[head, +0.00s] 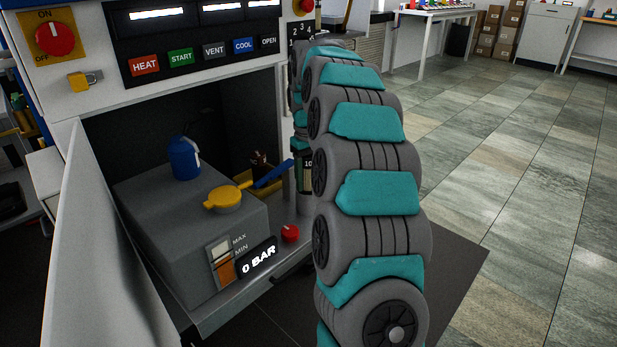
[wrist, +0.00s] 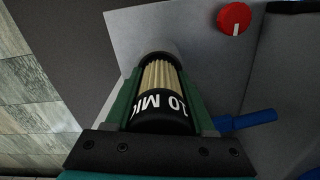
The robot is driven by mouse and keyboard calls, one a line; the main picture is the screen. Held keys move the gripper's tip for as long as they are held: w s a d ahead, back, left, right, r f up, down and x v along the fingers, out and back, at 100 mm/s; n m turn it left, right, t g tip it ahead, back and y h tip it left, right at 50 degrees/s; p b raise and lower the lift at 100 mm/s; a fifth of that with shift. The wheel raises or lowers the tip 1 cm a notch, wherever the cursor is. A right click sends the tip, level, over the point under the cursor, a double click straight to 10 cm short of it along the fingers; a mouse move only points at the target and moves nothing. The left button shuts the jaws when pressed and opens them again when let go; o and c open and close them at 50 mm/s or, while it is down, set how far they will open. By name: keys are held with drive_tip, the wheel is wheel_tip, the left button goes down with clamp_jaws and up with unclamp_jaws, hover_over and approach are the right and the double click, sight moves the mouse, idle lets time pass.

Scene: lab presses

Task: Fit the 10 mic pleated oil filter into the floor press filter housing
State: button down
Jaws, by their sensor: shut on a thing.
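The 10 mic pleated oil filter (wrist: 160,82) has cream pleats and a black band lettered "10 MIC". My gripper (wrist: 161,75) is shut on it, with a green finger along each side. In the head view, part of the filter's label (head: 307,170) shows beside my arm, at the right side of the open press cabinet. A grey rounded part lies at the filter's far end in the wrist view; I cannot tell whether it is an end cap or the housing.
The cabinet holds a grey power unit (head: 155,210) with a yellow cap (head: 227,198), a blue bottle (head: 184,158) and a "0 BAR" display (head: 259,257). A red knob (head: 290,233) and blue handle (head: 272,174) are close to the filter. The open white door (head: 85,260) bounds the left.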

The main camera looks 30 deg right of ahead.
drive_tip(key=shift+f, duration=0.2)
drive_tip(key=shift+c, duration=0.8)
unclamp_jaws()
drive_tip(key=shift+r, duration=0.1)
drive_tip(key=shift+r, duration=3.85)
